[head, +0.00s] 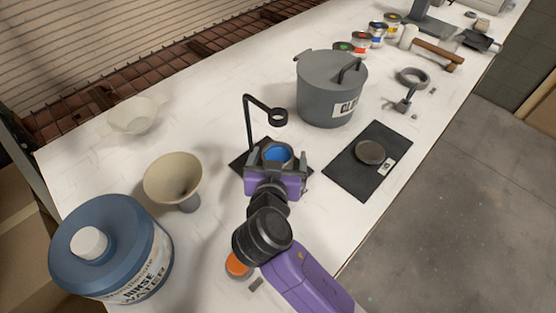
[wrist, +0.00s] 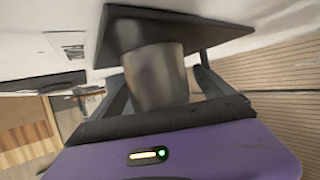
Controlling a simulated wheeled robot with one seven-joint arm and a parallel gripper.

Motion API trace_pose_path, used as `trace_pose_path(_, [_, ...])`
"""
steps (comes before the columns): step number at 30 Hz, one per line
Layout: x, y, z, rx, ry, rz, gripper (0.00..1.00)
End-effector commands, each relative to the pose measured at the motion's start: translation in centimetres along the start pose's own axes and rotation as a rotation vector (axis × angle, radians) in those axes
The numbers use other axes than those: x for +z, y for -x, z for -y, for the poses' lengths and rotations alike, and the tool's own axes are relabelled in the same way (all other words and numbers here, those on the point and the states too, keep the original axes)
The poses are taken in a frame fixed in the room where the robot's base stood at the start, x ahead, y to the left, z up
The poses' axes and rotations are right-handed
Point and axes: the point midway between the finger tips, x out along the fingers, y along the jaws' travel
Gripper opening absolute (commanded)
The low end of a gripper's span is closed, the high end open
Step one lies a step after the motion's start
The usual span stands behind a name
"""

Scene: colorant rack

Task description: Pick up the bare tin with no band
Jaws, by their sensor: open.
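A bare grey metal tin (wrist: 155,75) with no band stands between the fingers of my gripper (head: 277,168) in the wrist view. In the head view the tin (head: 277,153) shows blue at its top. It is on the dark square base (head: 243,157) of a black stand, which also shows in the wrist view (wrist: 118,38). My gripper is open, its fingers on either side of the tin. I cannot tell whether either finger touches it. Several tins with coloured labels (head: 361,43) stand at the far end of the bench.
The stand's post carries a ring (head: 278,117) just behind the tin. A grey lidded pot (head: 328,100) stands behind right, a beige funnel (head: 172,178) left, and a blue water jug (head: 110,250) front left. A black mat (head: 345,180) with a round disc lies right.

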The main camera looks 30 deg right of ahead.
Motion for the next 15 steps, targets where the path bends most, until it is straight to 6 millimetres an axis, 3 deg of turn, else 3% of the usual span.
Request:
trace_pose_path(4, [0.02,-1.14,-0.02,0.0,0.0,0.001,0.91])
trace_pose_path(11, [0.1,-1.26,-0.02,-0.001,0.0,0.001,0.91])
trace_pose_path(15, [0.1,-1.24,-0.02,-0.001,0.0,0.001,0.64])
